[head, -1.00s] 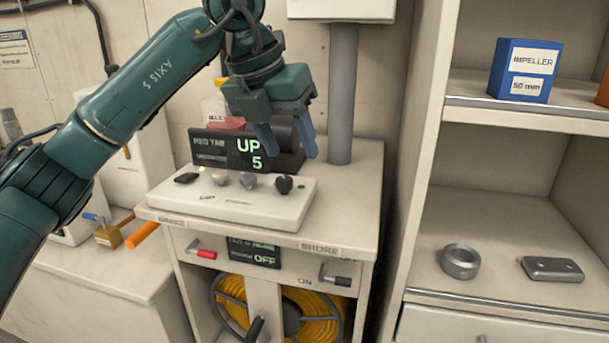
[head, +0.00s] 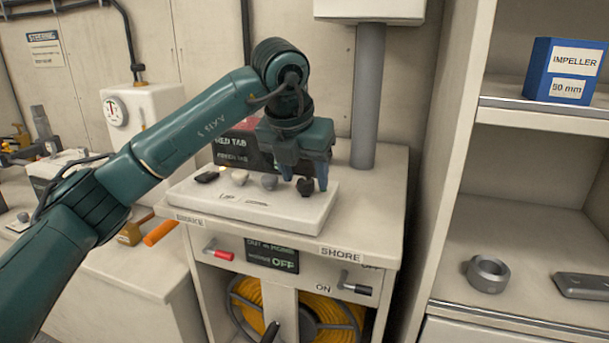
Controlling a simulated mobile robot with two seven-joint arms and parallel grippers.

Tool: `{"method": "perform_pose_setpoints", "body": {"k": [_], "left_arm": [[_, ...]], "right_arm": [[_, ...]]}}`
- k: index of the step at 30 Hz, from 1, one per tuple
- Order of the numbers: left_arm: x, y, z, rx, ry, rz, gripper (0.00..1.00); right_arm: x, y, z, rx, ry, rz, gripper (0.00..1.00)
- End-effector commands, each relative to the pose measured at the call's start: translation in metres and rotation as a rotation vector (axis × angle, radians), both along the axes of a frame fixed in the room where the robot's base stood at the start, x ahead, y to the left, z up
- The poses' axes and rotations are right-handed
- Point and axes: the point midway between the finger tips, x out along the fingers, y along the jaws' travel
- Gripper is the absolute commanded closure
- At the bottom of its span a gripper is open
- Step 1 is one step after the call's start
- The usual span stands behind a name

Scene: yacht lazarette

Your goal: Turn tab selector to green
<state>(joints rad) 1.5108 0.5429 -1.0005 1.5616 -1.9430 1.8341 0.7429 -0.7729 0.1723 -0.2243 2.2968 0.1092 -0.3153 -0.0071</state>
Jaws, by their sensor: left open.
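The white control panel (head: 235,205) lies on the cabinet top with a row of small knobs. A dark round knob (head: 305,187) sits at its right end; I cannot tell from its label whether it is the tab selector. My left gripper (head: 305,179) is open and points down over this knob, its blue fingertips on either side of it in the picture. I cannot tell whether they touch it. The black display (head: 232,152) behind reads "RED TAB"; my gripper hides its right part. My right gripper is not in view.
A grey post (head: 368,100) stands behind the panel. Below are a red-handled lever (head: 219,254), a black-handled lever (head: 355,289) and a small display (head: 271,256) reading OFF. Shelves at right hold a blue impeller box (head: 565,72) and a metal ring (head: 488,274).

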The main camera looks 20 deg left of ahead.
Motion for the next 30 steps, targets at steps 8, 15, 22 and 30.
{"method": "perform_pose_setpoints", "body": {"k": [8, 15, 22, 30], "left_arm": [[0.0031, -0.0008, -0.008, -0.001, 0.0, 0.0, 0.5], [0.003, -0.0009, -0.0077, -0.001, 0.0, -0.001, 0.59], [0.0029, -0.0009, -0.0075, -0.001, 0.0, -0.001, 0.77], [0.0029, -0.0009, -0.0074, -0.001, 0.0, -0.002, 0.94]], "right_arm": [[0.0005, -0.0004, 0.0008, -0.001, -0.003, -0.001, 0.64], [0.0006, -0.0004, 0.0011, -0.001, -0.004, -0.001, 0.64], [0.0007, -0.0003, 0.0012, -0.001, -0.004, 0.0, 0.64], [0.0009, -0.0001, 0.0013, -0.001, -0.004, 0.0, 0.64]]}}
